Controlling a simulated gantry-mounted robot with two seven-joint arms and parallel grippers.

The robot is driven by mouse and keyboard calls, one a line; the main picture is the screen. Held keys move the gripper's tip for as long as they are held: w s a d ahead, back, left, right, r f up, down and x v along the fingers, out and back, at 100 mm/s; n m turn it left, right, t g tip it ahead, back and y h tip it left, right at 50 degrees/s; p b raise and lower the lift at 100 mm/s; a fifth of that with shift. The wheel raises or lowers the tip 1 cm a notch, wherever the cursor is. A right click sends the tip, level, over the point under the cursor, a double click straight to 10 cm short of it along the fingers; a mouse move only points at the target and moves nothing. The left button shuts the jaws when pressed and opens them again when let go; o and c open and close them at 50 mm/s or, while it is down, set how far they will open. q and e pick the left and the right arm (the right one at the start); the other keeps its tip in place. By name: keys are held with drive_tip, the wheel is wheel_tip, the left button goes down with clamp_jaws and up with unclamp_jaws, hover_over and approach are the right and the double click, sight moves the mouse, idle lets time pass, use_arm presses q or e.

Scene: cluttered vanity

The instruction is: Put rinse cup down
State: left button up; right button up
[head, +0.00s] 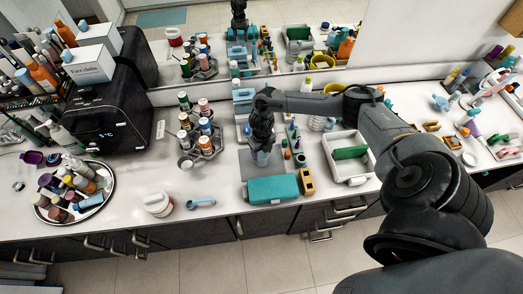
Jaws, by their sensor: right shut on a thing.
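My right gripper (262,142) points down over the middle of the counter, its arm reaching in from the right. It is shut on the rinse cup (262,158), a small blue-grey cup directly below the fingers. The fingers hide part of the cup. The cup is over or on a grey mat (246,164); I cannot tell whether its base touches. My left gripper is out of view.
A teal box (271,189) lies just in front of the cup, with a yellow-brown block (307,182) beside it. A hexagonal bottle rack (206,146) stands left, a white tray (336,172) right. Clear white counter (215,181) lies front left.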

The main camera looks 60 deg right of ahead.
drive_tip(key=shift+f, duration=0.2)
drive_tip(key=o, duration=1.1)
drive_tip(key=shift+r, duration=0.15)
